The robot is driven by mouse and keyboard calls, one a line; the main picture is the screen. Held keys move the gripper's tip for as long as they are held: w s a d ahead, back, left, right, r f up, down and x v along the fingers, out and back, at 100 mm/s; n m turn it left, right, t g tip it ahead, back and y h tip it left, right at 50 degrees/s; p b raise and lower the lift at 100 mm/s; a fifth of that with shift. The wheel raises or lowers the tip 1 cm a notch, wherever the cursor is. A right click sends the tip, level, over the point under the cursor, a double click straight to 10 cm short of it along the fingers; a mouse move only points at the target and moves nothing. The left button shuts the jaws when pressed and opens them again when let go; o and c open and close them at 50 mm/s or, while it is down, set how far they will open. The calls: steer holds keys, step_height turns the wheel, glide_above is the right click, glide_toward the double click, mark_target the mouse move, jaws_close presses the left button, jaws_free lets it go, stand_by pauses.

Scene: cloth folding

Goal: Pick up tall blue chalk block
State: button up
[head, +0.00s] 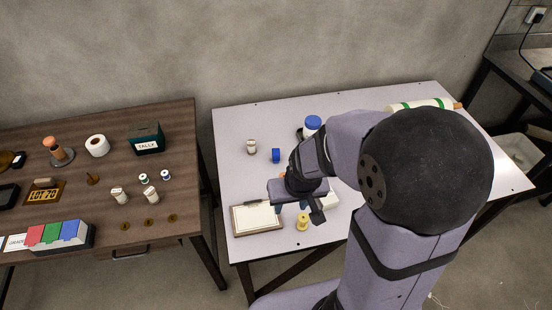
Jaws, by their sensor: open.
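Several blue things show in the head view, and I cannot tell for sure which is the tall blue chalk block. A small blue piece (304,205) shows beside my gripper, mostly hidden by it. Another small blue block-like item (276,155) stands in the open on the pale table, left of my arm. My gripper (316,212) is open over the front part of the pale table, pointing down, with nothing visibly held. My wrist hides much of what lies beneath it.
A clipboard (256,218) and a yellow spool (302,222) lie near the pale table's front edge (285,250). A blue-lidded jar (313,124) and a white roll with green bands (420,105) are behind. A dark wooden table (75,190) stands left, across a gap.

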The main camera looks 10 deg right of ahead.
steer(key=w+f+t+b, duration=0.2)
steer(key=w+f+t, duration=0.15)
steer(key=w, duration=0.35)
steer(key=w+f+t+b, duration=0.2)
steer(key=w+f, duration=0.2)
steer(key=w, duration=0.4)
steer(key=m+t+h+b, duration=0.2)
steer(key=t, duration=0.2)
glide_toward(276, 153)
steer(key=shift+w+f, duration=1.05)
steer(key=shift+w, duration=0.15)
steer(key=shift+w+d+t+b, duration=0.15)
steer(key=shift+w+t+b, duration=0.2)
steer(key=shift+t, duration=0.2)
steer(key=shift+p+x, duration=0.8)
steer(key=shift+x, duration=2.85)
steer(key=shift+d, duration=0.15)
jaws_close()
